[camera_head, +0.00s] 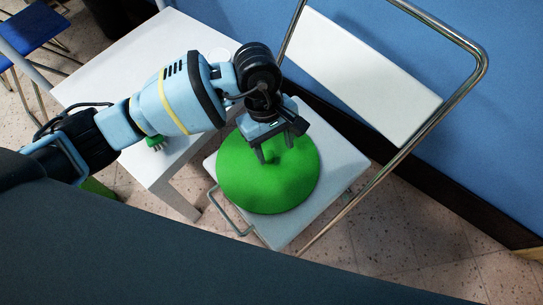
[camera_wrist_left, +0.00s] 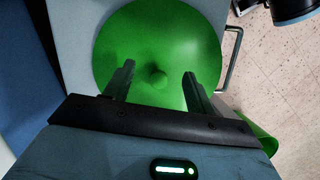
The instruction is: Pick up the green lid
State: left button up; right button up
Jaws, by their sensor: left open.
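The green lid (camera_head: 262,188) is a round, domed disc lying on the seat of a white chair (camera_head: 333,171). Its small round knob shows at the centre, and the lid (camera_wrist_left: 155,37) fills much of the left wrist view. My left gripper (camera_head: 268,157) is over the lid with its fingers pointing down toward the knob. In the left wrist view the fingers of the left gripper (camera_wrist_left: 158,80) are apart, with the knob (camera_wrist_left: 158,79) between them in the picture. I cannot tell the height of the fingertips over the lid. My right gripper is not in view.
The chair has a chrome tube frame (camera_head: 480,65) and a white backrest (camera_head: 360,75) beside a blue wall (camera_head: 440,30). A white table (camera_head: 120,70) stands to the left under my left arm. A green object (camera_wrist_left: 257,133) shows at the lower right of the wrist view. Tiled floor lies around.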

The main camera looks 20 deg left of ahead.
aim_at(267, 155)
pick_arm(q)
jog(key=w+a+y, duration=0.1)
jog(key=w+a, duration=0.1)
jog(key=shift+w+a+m+t, duration=0.25)
jog(key=shift+w+m+t, duration=0.05)
jog(key=shift+w+t, duration=0.1)
jog(key=shift+s+d+f+b, duration=0.15)
jog(key=shift+f+b, duration=0.1)
jog(key=shift+f, duration=0.25)
jog(key=shift+s+f+b, duration=0.1)
jog(key=shift+f+b, duration=0.1)
jog(key=shift+f, duration=0.6)
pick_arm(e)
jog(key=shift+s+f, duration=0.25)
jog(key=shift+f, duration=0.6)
pick_arm(q)
jog(key=f, duration=0.2)
jog(key=s+f+b, duration=0.1)
jog(key=f, duration=0.1)
jog(key=shift+s+f+b, duration=0.1)
jog(key=shift+f+b, duration=0.2)
jog(key=shift+f, duration=0.1)
jog(key=shift+d+f, duration=0.1)
jog(key=shift+f, duration=0.05)
jog(key=c, duration=0.9)
jog(key=shift+c, duration=1.3)
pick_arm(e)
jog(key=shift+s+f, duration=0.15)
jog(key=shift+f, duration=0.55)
